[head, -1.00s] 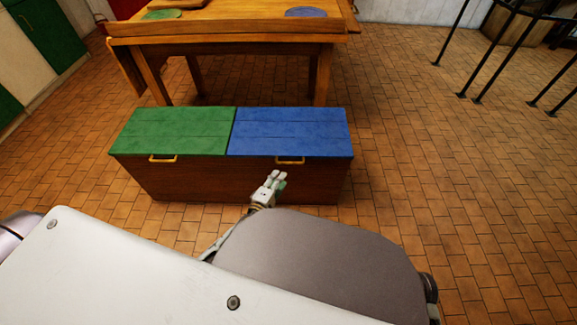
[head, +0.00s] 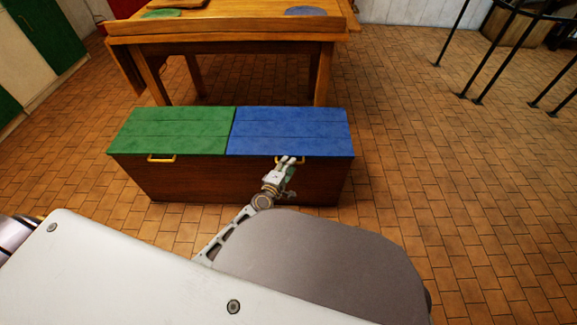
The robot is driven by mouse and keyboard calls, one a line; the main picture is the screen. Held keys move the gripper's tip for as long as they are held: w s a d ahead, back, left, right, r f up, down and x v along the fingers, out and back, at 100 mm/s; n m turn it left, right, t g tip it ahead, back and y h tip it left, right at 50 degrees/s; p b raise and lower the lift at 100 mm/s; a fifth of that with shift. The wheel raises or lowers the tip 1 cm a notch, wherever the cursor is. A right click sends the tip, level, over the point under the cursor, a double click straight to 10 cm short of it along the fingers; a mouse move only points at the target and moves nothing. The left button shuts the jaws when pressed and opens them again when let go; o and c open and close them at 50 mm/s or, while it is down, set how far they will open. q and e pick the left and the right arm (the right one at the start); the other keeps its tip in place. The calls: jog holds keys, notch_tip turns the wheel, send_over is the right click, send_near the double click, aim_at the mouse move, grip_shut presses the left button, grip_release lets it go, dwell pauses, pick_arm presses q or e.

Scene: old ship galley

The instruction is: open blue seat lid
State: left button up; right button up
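The blue seat lid (head: 291,130) lies flat and closed on the right half of a low wooden bench (head: 215,185). A yellow handle (head: 300,161) sits at its front edge. My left gripper (head: 288,162) is at this handle, its fingertips overlapping it in the head view and partly hiding it. I cannot tell whether the fingers are shut on the handle or only beside it. My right gripper is not in view.
A green lid (head: 172,130) with its own yellow handle (head: 161,159) covers the bench's left half. A wooden table (head: 225,32) stands behind the bench. Black metal legs (head: 505,50) stand at the upper right. The tiled floor right of the bench is clear.

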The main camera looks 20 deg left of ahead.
pick_arm(q)
jog(key=shift+w+f, duration=0.1)
jog(key=shift+w, duration=0.45)
jog(key=shift+c, duration=0.5)
grip_shut()
